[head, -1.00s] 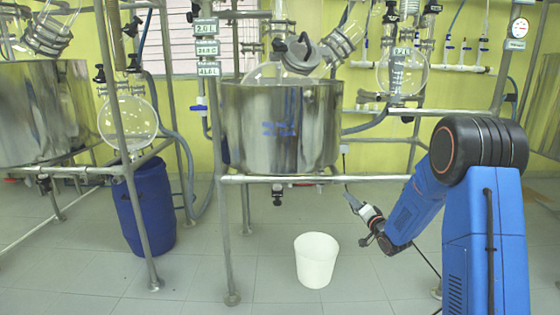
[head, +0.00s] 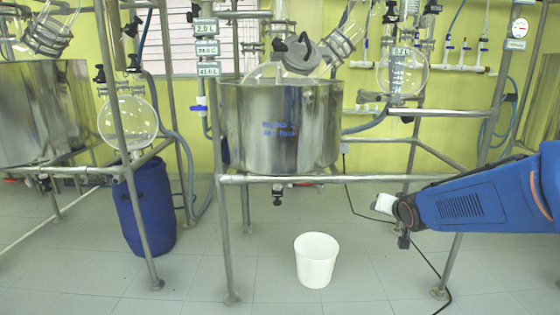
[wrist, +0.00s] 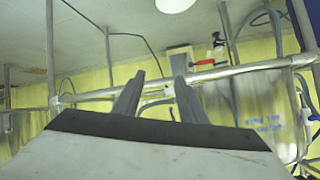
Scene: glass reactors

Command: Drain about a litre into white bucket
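The white bucket (head: 316,260) stands upright on the floor below and slightly right of the drain valve (head: 277,195). The valve hangs under the steel vessel (head: 281,150), and in the wrist view a valve with a red handle (wrist: 204,62) shows beyond my fingers. My gripper (head: 384,203) is right of the valve, apart from it and above the bucket's height. The wrist view shows its two dark fingers (wrist: 158,92) spread with nothing between them. The bucket's edge (wrist: 176,4) shows at the top of that view. I cannot see any liquid in the bucket.
The frame's pipe rail (head: 315,179) runs below the vessel, with a leg (head: 228,245) at the left and another (head: 447,265) near my arm. A blue barrel (head: 145,210) stands at the left. Small signs (head: 208,50) hang on the frame. Floor around the bucket is clear.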

